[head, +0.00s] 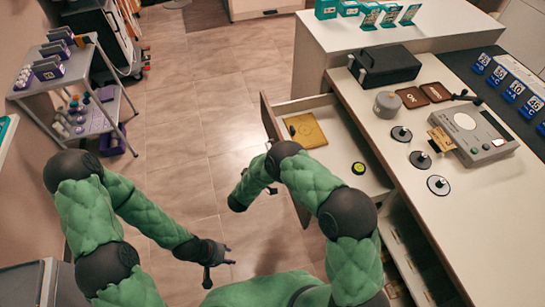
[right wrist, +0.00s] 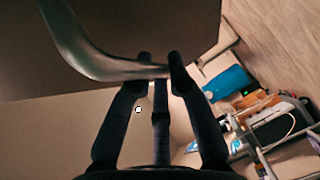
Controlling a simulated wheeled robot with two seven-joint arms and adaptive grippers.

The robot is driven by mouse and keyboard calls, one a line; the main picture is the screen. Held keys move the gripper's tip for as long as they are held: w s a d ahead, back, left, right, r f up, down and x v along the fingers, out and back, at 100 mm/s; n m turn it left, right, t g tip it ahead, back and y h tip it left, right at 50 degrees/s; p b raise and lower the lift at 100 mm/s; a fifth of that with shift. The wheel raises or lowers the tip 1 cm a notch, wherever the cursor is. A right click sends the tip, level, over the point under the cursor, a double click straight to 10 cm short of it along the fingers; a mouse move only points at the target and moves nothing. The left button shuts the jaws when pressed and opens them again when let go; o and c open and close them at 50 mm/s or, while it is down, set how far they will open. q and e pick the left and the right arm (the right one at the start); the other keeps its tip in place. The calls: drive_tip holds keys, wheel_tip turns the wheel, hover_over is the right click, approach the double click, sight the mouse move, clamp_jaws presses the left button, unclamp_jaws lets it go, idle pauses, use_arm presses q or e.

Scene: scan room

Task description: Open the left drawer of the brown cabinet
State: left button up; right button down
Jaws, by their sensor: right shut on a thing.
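A drawer (head: 290,108) stands pulled out from the left side of the white-topped cabinet (head: 372,140). It holds a yellow folder (head: 306,131) and a small round green-and-black item (head: 359,168). In the right wrist view, a curved metal handle (right wrist: 85,58) runs across a brown front (right wrist: 135,22). My right gripper (right wrist: 161,63) is shut on this handle. In the head view, my right gripper (head: 241,190) is beside the drawer's outer face, partly hidden by its arm. My left gripper (head: 219,272) is open and empty over the floor, lower left of the drawer.
A dark box (head: 384,66), a grey device (head: 470,132) and several small discs sit on the counter. An open compartment (head: 408,250) shows below its edge. A grey cart (head: 85,75) stands at left. Tiled floor (head: 215,110) between is clear.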

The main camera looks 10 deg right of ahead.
drive_tip(key=shift+s+f, duration=0.1)
drive_tip(key=c, duration=1.4)
unclamp_jaws()
drive_tip(key=v, duration=0.7)
drive_tip(key=shift+s+a, duration=0.15)
